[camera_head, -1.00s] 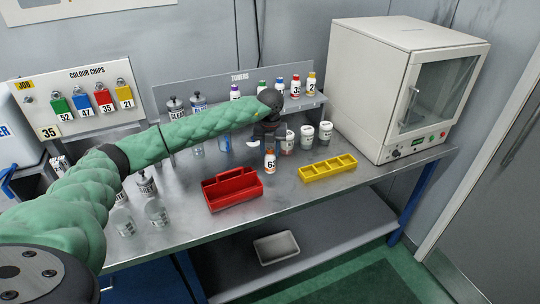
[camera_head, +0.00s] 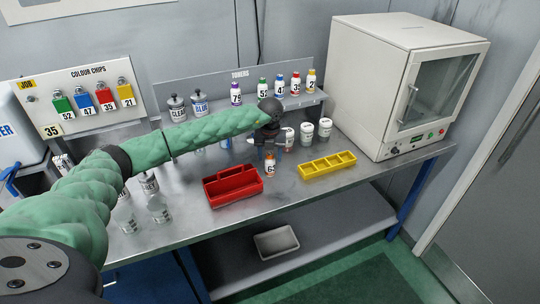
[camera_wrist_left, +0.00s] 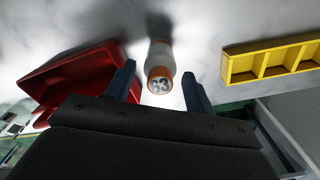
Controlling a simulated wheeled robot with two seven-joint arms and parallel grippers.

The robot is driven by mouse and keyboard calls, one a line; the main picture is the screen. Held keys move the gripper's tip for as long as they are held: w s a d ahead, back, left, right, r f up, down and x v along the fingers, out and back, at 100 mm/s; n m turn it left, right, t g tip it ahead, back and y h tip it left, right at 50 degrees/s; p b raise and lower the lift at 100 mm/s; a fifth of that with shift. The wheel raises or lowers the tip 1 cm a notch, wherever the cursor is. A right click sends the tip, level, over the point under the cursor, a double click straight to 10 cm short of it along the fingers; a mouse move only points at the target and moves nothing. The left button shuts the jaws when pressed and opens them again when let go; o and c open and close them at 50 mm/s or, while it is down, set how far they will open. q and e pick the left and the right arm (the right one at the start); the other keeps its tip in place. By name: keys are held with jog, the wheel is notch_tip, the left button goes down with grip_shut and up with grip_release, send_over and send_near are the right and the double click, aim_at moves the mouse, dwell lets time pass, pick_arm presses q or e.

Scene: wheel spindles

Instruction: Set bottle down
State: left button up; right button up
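A small white bottle with orange bands (camera_head: 270,168) is on the steel bench between the red tray and the yellow tray. In the left wrist view, the end marked 63 of this bottle (camera_wrist_left: 159,80) faces the camera. My left gripper (camera_head: 268,148) is right above the bottle and partly hides its upper part. In the left wrist view, the fingers of my left gripper (camera_wrist_left: 159,87) are spread, with a gap on each side of the bottle. The bottle appears to stand upright. My right gripper is not in view.
The red tray (camera_head: 233,196) lies to the left and the yellow compartment tray (camera_head: 328,168) to the right. Several white tubs (camera_head: 307,133) stand behind, below the toner shelf (camera_head: 300,107). A white oven (camera_head: 400,90) stands at the right. Glass jars (camera_head: 158,210) stand front left.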

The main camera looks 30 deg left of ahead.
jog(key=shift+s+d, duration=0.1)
pick_arm(q)
jog(key=shift+r, duration=0.15)
jog(key=shift+r+b, duration=0.25)
jog(key=shift+b, duration=0.05)
notch_tip(320, 180, up, 3)
jog(key=shift+r+b, duration=0.1)
jog(key=shift+b, duration=0.8)
notch_tip(320, 180, up, 6)
jog(key=b, duration=0.3)
jog(key=shift+r, duration=1.1)
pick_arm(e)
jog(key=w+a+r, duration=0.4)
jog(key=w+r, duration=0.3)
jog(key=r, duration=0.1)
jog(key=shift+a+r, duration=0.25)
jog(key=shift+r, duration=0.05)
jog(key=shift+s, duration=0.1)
